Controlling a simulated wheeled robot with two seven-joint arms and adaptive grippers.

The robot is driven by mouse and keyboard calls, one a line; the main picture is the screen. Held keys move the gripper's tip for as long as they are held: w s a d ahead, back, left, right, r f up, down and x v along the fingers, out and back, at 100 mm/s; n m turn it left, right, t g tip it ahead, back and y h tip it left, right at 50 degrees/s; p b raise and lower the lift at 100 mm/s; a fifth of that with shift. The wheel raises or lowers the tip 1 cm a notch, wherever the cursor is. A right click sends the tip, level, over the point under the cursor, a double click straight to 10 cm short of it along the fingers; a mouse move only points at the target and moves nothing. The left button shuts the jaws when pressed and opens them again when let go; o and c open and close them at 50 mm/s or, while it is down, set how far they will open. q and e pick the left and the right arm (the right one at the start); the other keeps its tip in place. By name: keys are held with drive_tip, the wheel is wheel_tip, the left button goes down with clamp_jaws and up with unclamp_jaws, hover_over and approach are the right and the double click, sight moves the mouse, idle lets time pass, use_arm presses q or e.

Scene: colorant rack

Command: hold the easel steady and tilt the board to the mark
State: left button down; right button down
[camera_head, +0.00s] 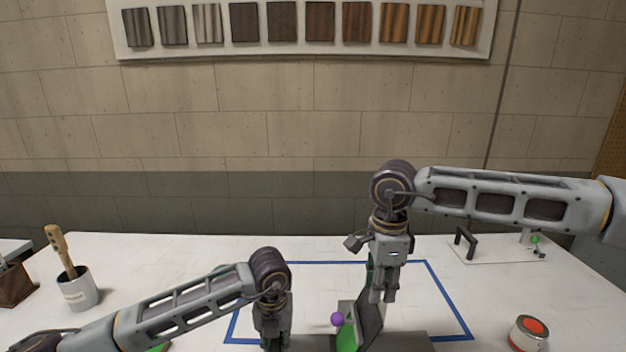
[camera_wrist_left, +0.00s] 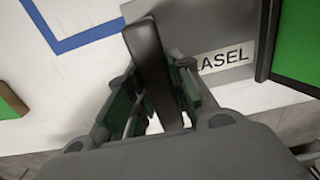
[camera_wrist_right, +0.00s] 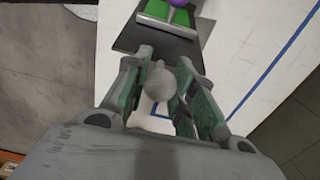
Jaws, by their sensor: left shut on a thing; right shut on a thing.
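The easel has a grey base (camera_head: 415,342), marked with a partly covered label ending in "ASEL" in the left wrist view (camera_wrist_left: 225,58). Its dark tilted board (camera_head: 369,322) has green beside it (camera_head: 347,338) and a purple ball (camera_head: 337,319) near its left edge. My left gripper (camera_head: 275,346) is low at the left of the easel, shut on a dark upright bar (camera_wrist_left: 150,50). My right gripper (camera_head: 382,296) is at the board's top, shut on a round grey knob (camera_wrist_right: 159,78). The mark cannot be made out for certain.
A blue line (camera_head: 450,300) outlines an area of the white table around the easel. A cup (camera_head: 78,290) with a wooden-handled tool stands at left. A red-topped round tin or button (camera_head: 529,333) is at right. A black handle (camera_head: 466,241) stands on a plate at the back right.

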drive_tip(key=shift+d+f, duration=0.2)
drive_tip(key=shift+d, duration=0.25)
drive_tip(key=shift+d+f, duration=0.15)
drive_tip(key=shift+d, duration=0.55)
drive_tip(key=shift+d+f, duration=0.35)
drive_tip(key=shift+d, duration=0.35)
drive_tip(key=shift+d+f, duration=0.15)
drive_tip(key=shift+d, duration=0.2)
idle(0.5)
drive_tip(key=shift+d+f, duration=0.3)
drive_tip(key=shift+d, duration=0.35)
